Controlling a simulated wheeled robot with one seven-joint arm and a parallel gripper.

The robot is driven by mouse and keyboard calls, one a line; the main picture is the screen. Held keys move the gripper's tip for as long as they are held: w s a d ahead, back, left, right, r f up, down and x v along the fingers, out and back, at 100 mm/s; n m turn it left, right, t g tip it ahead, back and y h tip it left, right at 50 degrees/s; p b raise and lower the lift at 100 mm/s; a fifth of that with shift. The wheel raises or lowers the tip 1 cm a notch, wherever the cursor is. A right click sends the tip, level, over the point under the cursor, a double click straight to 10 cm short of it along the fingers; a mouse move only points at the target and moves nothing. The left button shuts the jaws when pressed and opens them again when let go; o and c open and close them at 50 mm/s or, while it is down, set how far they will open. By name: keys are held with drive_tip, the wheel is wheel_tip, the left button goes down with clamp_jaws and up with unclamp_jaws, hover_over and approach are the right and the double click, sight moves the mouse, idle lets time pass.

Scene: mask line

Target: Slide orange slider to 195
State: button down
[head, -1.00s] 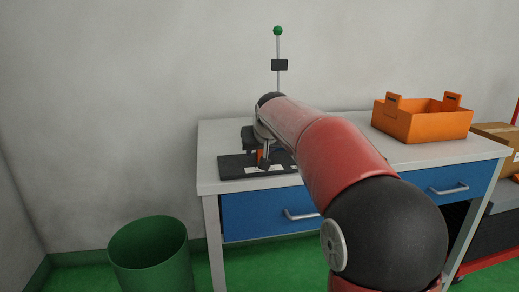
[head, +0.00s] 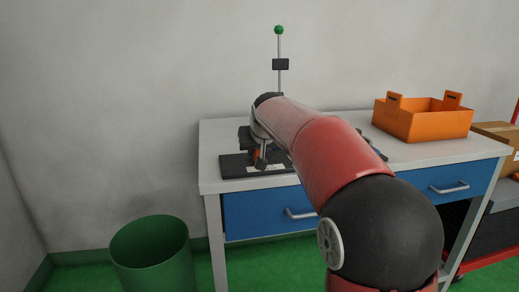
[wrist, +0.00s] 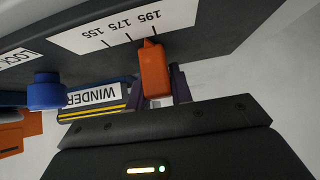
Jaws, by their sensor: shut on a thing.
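The orange slider (wrist: 153,72) is in the wrist view, standing out from a dark scale panel (wrist: 205,32). A white label on the panel bears 155, 175 and 195, upside down, with tick marks. The slider's pointed tip is at or very near the 195 tick. My gripper (wrist: 158,90) is shut on the slider, a dark finger on each side. In the head view, the slider (head: 257,155) shows only as a small orange patch. My gripper and arm hide much of the fixture (head: 235,166) on the table.
In the wrist view a blue knob (wrist: 46,92) and a box marked WINDER (wrist: 97,95) are left of the slider. In the head view an orange crate (head: 425,122) stands on the table (head: 212,140) at right. A green bin (head: 150,255) stands on the floor at left.

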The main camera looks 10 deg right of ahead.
drive_tip(key=shift+a, duration=0.55)
drive_tip(key=shift+d, duration=0.1)
drive_tip(key=c, duration=1.2)
unclamp_jaws()
drive_tip(key=shift+c, duration=0.2)
drive_tip(key=shift+r, duration=0.1)
drive_tip(key=v, duration=0.7)
drive_tip(key=shift+s+r, duration=0.2)
drive_tip(key=shift+s, duration=0.1)
drive_tip(key=s+f+g, duration=0.1)
drive_tip(key=s+f, duration=0.5)
drive_tip(key=s, duration=0.5)
drive_tip(key=s+f+g, duration=0.1)
drive_tip(key=s+f, duration=0.6)
drive_tip(key=s, duration=0.4)
drive_tip(key=s+d+f+g, duration=0.1)
drive_tip(key=s+f, duration=0.5)
drive_tip(key=s, duration=0.5)
drive_tip(key=shift+f, duration=0.15)
